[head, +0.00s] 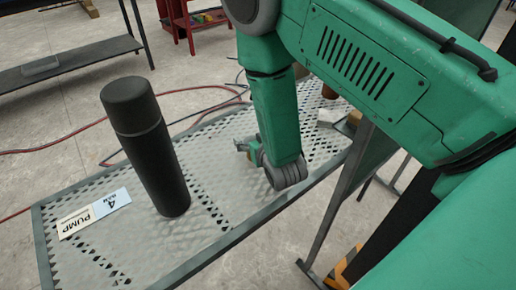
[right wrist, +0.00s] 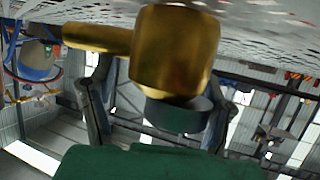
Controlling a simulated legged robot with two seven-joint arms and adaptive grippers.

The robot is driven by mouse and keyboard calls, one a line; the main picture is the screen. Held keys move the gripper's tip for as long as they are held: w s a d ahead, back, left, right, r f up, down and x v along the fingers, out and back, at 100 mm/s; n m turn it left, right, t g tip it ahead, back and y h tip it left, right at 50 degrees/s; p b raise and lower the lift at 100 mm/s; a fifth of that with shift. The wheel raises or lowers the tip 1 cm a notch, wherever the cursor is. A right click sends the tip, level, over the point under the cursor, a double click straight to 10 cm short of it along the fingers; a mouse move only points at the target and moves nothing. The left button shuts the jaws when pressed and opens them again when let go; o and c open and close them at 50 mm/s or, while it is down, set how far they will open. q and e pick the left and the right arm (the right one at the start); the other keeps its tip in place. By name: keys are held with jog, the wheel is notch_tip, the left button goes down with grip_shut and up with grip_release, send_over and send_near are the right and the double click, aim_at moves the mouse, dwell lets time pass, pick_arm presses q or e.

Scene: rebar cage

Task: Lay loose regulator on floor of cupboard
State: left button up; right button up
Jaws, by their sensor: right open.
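A brass regulator (right wrist: 175,50) with a dark round end (right wrist: 178,113) fills the middle of the right wrist view, close to the camera. Its thinner brass stem points left. My right gripper (head: 251,151) is low over the perforated bench in the head view. Its two dark fingers stand apart on either side of the brass body in the right wrist view; I cannot tell whether they touch it. In the head view the regulator is mostly hidden by the gripper. My left gripper is not in view. I cannot make out the cupboard for certain.
The perforated metal bench (head: 230,232) has a raised rim. A tall black cylinder (head: 150,150) stands upright on it, beside a PUMP 4 label (head: 94,212). Small blocks (head: 330,117) lie near a green panel (head: 366,165) at right. Hoses cross the floor behind.

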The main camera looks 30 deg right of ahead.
jog(key=shift+a, duration=0.25)
grip_shut()
jog(key=shift+r, duration=0.1)
jog(key=shift+w+d+r, duration=0.1)
jog(key=shift+d+r, duration=0.05)
